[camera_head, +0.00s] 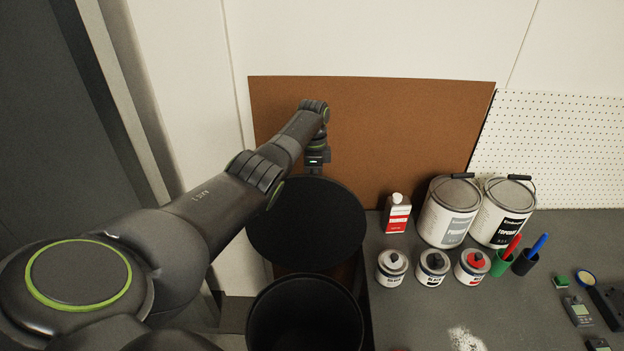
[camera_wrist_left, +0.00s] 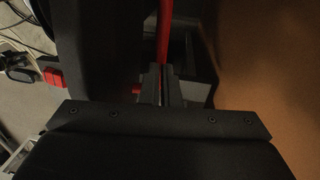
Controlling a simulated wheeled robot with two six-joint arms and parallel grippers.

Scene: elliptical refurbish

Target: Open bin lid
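A black round disc (camera_head: 305,222), which looks like the bin lid, is in the head view behind the dark, open mouth of a black bin (camera_head: 258,318). I cannot tell how the disc is joined to the bin. My left gripper (camera_head: 314,170) points down at the disc's far edge, in front of the brown board. In the left wrist view its two fingers (camera_wrist_left: 160,86) are close together, with nothing clearly between them. Contact with the disc cannot be made out. My right gripper is not in view.
A brown board (camera_head: 400,120) leans on the wall behind the disc. A grey bench (camera_head: 410,325) on the right carries paint cans (camera_head: 448,215), a white-and-red bottle (camera_head: 397,215), small jars and pens. In the left wrist view a red bar (camera_wrist_left: 164,35) runs beyond the fingers.

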